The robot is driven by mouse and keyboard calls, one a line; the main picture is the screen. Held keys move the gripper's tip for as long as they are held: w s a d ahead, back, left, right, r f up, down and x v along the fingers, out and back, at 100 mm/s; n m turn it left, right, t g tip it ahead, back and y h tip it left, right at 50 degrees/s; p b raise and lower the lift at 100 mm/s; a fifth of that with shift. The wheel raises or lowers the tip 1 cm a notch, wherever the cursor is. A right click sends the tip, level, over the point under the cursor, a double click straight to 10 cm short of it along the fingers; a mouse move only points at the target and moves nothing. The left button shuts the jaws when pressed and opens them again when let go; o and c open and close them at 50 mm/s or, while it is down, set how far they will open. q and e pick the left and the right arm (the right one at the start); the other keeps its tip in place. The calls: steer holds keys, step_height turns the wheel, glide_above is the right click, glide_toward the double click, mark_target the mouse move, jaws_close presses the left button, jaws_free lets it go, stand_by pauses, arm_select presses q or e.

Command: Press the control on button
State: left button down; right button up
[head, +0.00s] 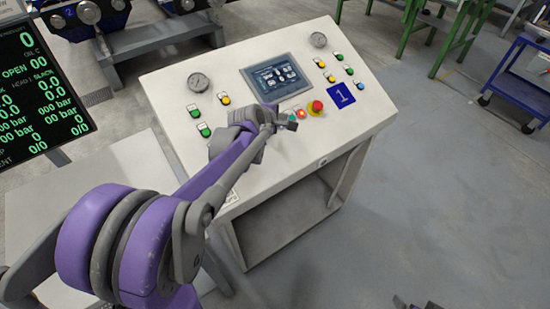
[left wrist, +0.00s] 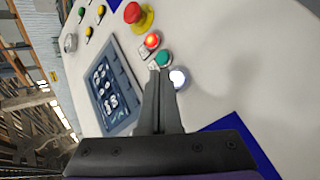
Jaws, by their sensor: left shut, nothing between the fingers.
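A sloped cream control panel (head: 235,95) stands in front of me. My left gripper (head: 290,124) is shut and empty, over the lower middle of the panel. In the left wrist view its fingertips (left wrist: 163,74) are beside a green button (left wrist: 163,59) and a lit white button (left wrist: 179,77); I cannot tell if they touch either. A lit red button (left wrist: 152,41) is just beyond the green one. The head view also shows the red button (head: 301,113), but my gripper hides the white one. Button labels are too small to read.
A red emergency-stop knob on a yellow base (head: 316,107) is close to the right of my left gripper. A touchscreen (head: 277,77), gauges and several small buttons share the panel. A dark part, probably mine, shows at the bottom edge.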

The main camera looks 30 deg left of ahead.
arm_select(q)
steer(key=r+p, duration=0.1)
steer(key=d+r+p, duration=0.1)
steer(key=r, duration=0.1)
steer(key=d+r, duration=0.1)
steer(key=r, duration=0.1)
steer(key=shift+s+d+r+p, duration=0.1)
steer(key=shift+s+d+p, duration=0.05)
steer(key=shift+s+p, duration=0.25)
arm_select(e)
steer(key=r, duration=0.2)
steer(key=w+r, duration=0.1)
steer(key=r, duration=0.1)
steer(key=shift+w, duration=0.2)
arm_select(q)
steer(key=shift+s, duration=0.1)
steer(key=s+d+f+m+g, duration=0.2)
steer(key=s+d+f+m, duration=0.2)
steer(key=s+d+m, duration=0.3)
steer(key=s+d+f+m+g, duration=0.3)
steer(key=s+d+m, duration=0.4)
steer(key=s+m, duration=0.7)
steer(key=s, duration=0.5)
steer(key=shift+s+d+f+m+h, duration=0.2)
steer(key=shift+f+m+h, duration=0.1)
steer(key=shift+f+h, duration=0.1)
